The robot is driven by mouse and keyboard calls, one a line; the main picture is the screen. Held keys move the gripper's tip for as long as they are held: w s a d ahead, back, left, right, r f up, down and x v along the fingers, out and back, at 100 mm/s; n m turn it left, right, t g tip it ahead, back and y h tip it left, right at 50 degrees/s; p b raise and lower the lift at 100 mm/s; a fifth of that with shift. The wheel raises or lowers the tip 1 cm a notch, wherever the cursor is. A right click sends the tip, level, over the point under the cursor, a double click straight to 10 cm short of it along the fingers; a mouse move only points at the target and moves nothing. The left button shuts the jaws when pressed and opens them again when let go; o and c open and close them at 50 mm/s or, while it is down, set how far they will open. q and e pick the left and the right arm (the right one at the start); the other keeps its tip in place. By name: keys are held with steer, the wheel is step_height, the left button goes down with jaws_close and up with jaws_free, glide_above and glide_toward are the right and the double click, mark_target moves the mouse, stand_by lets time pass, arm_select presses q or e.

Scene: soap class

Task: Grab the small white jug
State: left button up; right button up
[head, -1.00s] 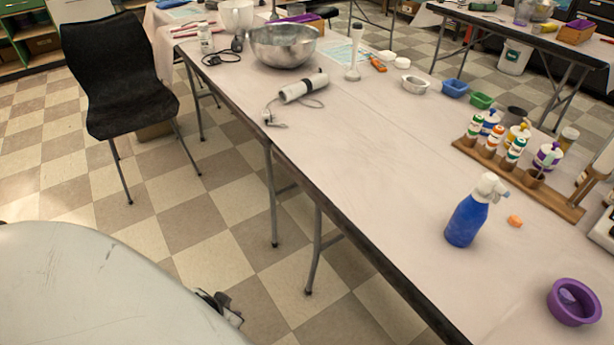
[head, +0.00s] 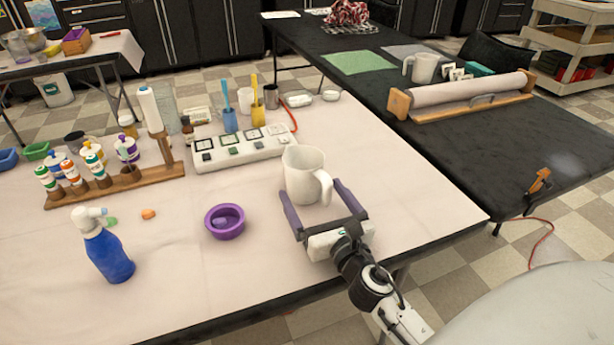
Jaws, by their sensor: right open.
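A white jug (head: 303,174) with a handle on its right side stands upright on the light-covered table (head: 190,290), near its right end. My right gripper (head: 318,204) is open, its two dark fingers pointing at the jug from the near side. The fingertips lie on either side of the jug's lower part in the picture; I cannot tell whether they touch it. Another white jug (head: 424,68) stands farther back on the black table. My left gripper is not in view.
Left of the jug are a purple bowl (head: 225,222), a blue spray bottle (head: 108,252) and a wooden rack of small bottles (head: 120,184). Behind it is a white board (head: 243,148) with cups. The black table (head: 450,140) holds a paper roll (head: 462,95).

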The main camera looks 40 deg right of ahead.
mark_target(297, 166)
steer(key=shift+x, duration=3.1)
steer(key=shift+d, duration=0.1)
steer(key=c, duration=1.2)
